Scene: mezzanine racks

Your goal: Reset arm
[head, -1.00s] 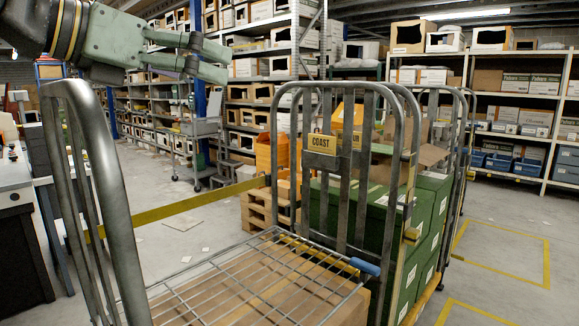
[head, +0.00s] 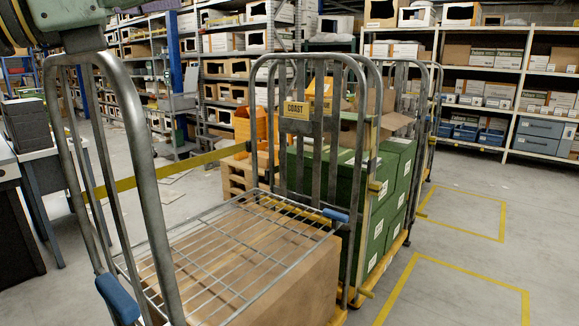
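The roll cage's wire shelf (head: 215,235) lies over a large cardboard box (head: 300,285). A desk (head: 8,165) is at left. Yellow-marked floor (head: 455,290) at right is clear.

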